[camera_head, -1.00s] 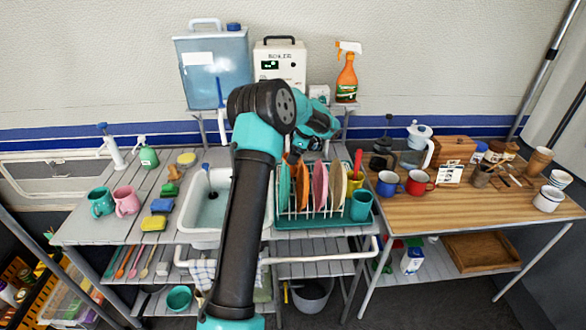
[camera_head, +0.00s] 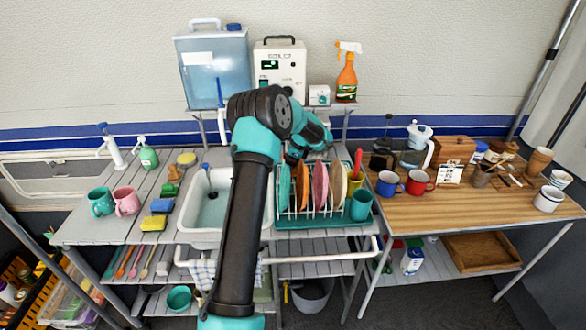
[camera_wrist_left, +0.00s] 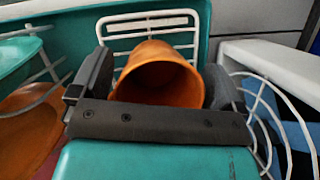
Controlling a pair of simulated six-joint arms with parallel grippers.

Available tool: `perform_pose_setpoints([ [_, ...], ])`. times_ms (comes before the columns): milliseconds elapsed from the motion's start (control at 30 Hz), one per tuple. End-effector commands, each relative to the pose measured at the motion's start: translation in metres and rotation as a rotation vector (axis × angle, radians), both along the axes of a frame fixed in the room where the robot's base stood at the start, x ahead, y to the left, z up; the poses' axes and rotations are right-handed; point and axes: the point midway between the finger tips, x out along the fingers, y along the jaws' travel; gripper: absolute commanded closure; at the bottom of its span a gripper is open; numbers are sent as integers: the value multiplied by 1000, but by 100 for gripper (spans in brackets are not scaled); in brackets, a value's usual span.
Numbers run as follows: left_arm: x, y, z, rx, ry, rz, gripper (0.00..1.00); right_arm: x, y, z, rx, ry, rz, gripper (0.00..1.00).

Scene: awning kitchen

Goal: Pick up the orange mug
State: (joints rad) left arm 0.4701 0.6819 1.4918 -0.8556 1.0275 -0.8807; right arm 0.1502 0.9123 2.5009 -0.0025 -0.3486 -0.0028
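The orange mug (camera_wrist_left: 158,82) is in the left wrist view, its round mouth facing the camera, in front of a white wire rack. My left gripper (camera_wrist_left: 158,70) is open wide, with one dark finger on each side of the mug. The fingers are close to its walls; I cannot tell if they touch. In the head view my left gripper (camera_head: 300,155) is low at the back of the dish rack (camera_head: 312,222), partly hidden by my arm. The orange mug cannot be made out there. My right gripper is not in view.
Several colored plates (camera_head: 320,184) stand in the rack just in front of the gripper. A teal mug (camera_head: 361,205) is at the rack's right. The sink (camera_head: 207,205) lies left. A shelf with a water tank (camera_head: 213,70) and spray bottle (camera_head: 346,78) is behind.

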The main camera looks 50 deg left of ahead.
Motion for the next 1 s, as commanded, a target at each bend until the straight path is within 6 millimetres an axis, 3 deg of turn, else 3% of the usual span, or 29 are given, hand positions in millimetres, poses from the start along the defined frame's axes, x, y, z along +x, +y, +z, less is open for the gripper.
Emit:
perform_pose_setpoints([
  [500,0,0,0,0,0,0,54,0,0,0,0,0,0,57],
  [767,0,0,4,1,-1,-1,54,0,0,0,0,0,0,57],
  [1000,1,0,34,2,-3,1,54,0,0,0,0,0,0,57],
])
